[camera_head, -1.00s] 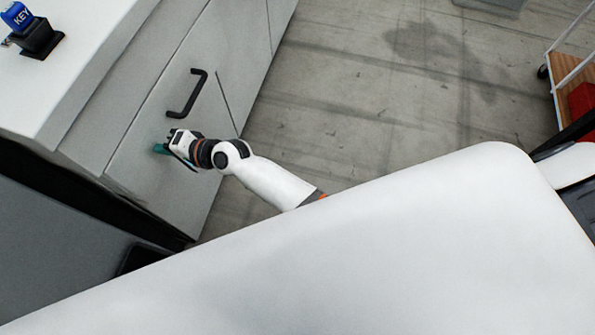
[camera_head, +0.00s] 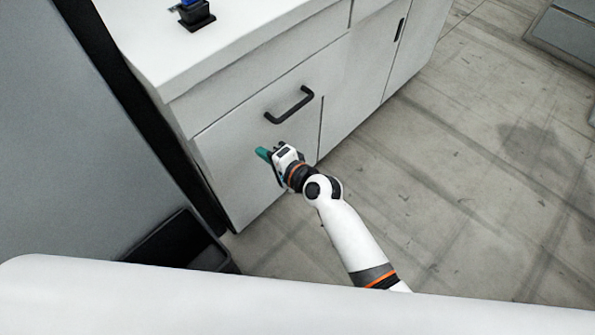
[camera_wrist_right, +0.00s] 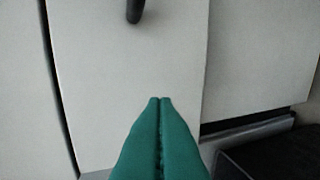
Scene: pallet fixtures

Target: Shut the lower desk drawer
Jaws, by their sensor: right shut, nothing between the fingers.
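The lower desk drawer has a tall, pale front (camera_head: 235,150) below a narrow upper panel. Its black bar handle (camera_head: 289,104) is near the top, and its lower end also shows at the top of the wrist view (camera_wrist_right: 134,10). My right gripper (camera_head: 262,153) is just below the handle, in front of the drawer face. Its teal fingers (camera_wrist_right: 160,100) are together and empty, pointing at the front. I cannot tell whether the tips touch it, or whether the front is flush. My left gripper is out of view.
The white desktop (camera_head: 230,45) carries a small black stand (camera_head: 196,14). A grey panel (camera_head: 60,130) stands to the left, with a dark bin-like object (camera_head: 180,240) near its foot. Concrete floor (camera_head: 450,200) is open to the right.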

